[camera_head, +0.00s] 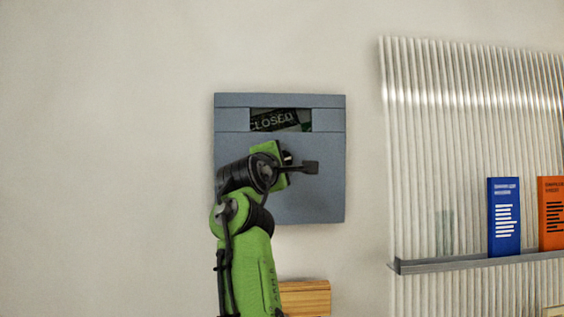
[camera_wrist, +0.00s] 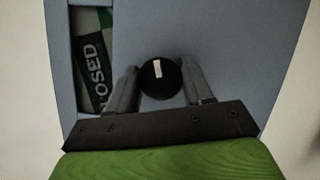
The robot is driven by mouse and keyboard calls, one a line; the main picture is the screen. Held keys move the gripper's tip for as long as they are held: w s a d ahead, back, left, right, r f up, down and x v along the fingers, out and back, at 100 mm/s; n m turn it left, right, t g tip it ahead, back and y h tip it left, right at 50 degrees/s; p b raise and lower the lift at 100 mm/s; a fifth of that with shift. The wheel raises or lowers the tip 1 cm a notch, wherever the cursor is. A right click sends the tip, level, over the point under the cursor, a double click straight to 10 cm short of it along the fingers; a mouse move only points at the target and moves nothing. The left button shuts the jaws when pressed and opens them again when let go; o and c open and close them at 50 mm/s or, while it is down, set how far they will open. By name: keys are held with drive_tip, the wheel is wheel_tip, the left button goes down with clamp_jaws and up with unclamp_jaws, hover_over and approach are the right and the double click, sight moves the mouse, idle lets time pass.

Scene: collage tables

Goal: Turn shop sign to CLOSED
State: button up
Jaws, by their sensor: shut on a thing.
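The shop sign is a blue-grey square panel (camera_head: 325,190) on the wall. Its window (camera_head: 281,119) near the top shows the word CLOSED in light letters on a dark green-black strip, tilted up to the right. The window also shows at the left of the wrist view (camera_wrist: 93,62), with part of the word cut off. A round black knob (camera_wrist: 160,78) with a white mark sits on the panel. My gripper (camera_wrist: 158,70) has one finger on each side of the knob and is shut on it. In the head view my gripper (camera_head: 300,167) and wrist hide the knob.
To the right, a ribbed translucent panel (camera_head: 425,150) carries a grey shelf (camera_head: 450,263) with a blue booklet (camera_head: 505,216) and an orange one (camera_head: 552,212). A wooden block (camera_head: 306,298) is below the sign. The wall to the left is bare.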

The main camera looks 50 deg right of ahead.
idle(0.4)
drive_tip(key=o, duration=1)
drive_tip(key=shift+s, duration=0.1)
